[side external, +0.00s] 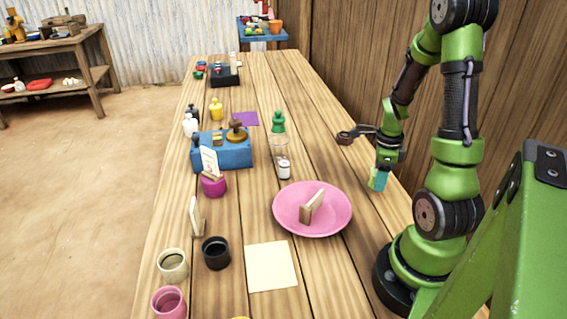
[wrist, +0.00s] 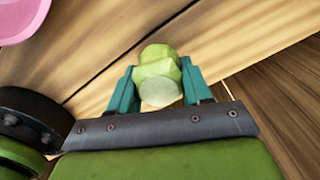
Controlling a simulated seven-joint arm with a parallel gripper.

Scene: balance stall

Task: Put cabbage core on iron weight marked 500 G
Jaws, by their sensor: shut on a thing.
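My gripper (wrist: 157,90) has teal fingers shut on a pale green cabbage core (wrist: 158,70), with its round, paler cut face toward the wrist camera. In the side external view my gripper (side external: 378,181) is low at the right of the table, right of the pink plate; I cannot make out the core there. No 500 G marking is readable. Candidate weight-like shapes are a dark one (side external: 193,111) at the far left and a small white-and-dark one (side external: 284,170) mid-table; I cannot tell which is the iron weight.
A pink plate (side external: 290,222) holds a wooden piece (side external: 312,206). A blue box (side external: 236,157) carries a brown knobbed object (side external: 236,132). A green bottle-like shape (side external: 278,122) stands mid-table. Cups, including a black one (side external: 216,253), and a cream sheet (side external: 271,267) are nearer. A wooden wall is at right.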

